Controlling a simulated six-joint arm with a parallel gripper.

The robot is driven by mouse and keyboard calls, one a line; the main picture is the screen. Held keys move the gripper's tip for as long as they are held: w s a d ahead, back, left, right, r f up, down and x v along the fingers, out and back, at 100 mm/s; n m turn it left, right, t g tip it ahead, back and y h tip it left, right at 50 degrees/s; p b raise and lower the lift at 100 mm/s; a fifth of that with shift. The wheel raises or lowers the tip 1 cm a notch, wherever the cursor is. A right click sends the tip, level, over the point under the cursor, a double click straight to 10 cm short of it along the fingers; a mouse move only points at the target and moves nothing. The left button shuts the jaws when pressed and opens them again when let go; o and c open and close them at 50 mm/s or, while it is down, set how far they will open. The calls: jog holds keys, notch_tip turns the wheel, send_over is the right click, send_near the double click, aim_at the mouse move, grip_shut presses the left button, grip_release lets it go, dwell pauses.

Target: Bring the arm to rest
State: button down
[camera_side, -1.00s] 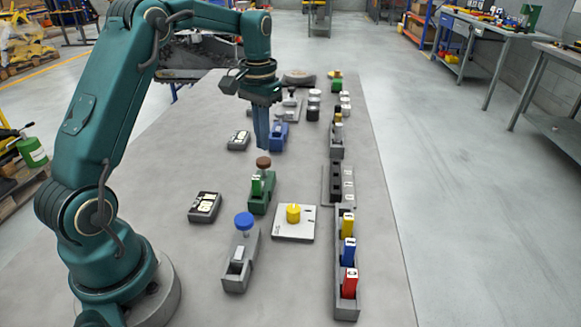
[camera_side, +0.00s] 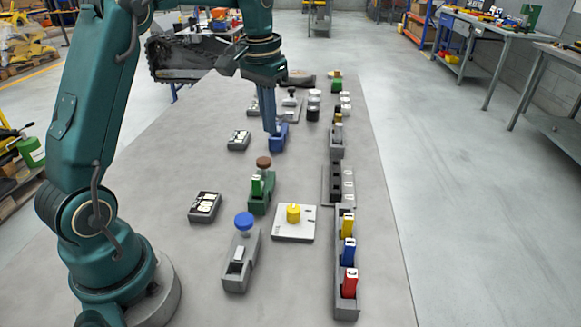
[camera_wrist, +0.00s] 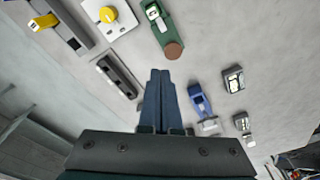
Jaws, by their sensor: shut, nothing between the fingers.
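My gripper (camera_side: 271,130) is shut and empty, with its blue fingers pointing down above the table (camera_side: 180,270). In the side view the fingertips overlap the blue carrier (camera_side: 281,142); I cannot tell the height between them. In the wrist view the closed fingers (camera_wrist: 160,74) are in the middle, and the blue carrier (camera_wrist: 199,99) stands apart to their right. The green carrier (camera_side: 260,195) with a brown knob is nearer the side camera; it also shows at the top of the wrist view (camera_wrist: 160,25).
A grey carrier (camera_side: 238,272) with a blue knob, a white plate (camera_side: 305,228) with a yellow knob and a long rack (camera_side: 346,305) of coloured blocks stand at the front. Dark boxes (camera_side: 205,206) lie left. A dark slotted block (camera_side: 331,186) is right. The table's left side is bare.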

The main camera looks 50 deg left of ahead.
jog(key=s+d+r+m+t, duration=0.2)
jog(key=s+d+r+t, duration=0.1)
jog(key=s+d+r, duration=0.5)
jog(key=s+d+f+t, duration=0.1)
jog(key=s+d+f, duration=0.3)
jog(key=s+f, duration=0.3)
jog(key=shift+s+d+f, duration=0.15)
jog(key=shift+s+f, duration=0.05)
jog(key=shift+s, duration=0.85)
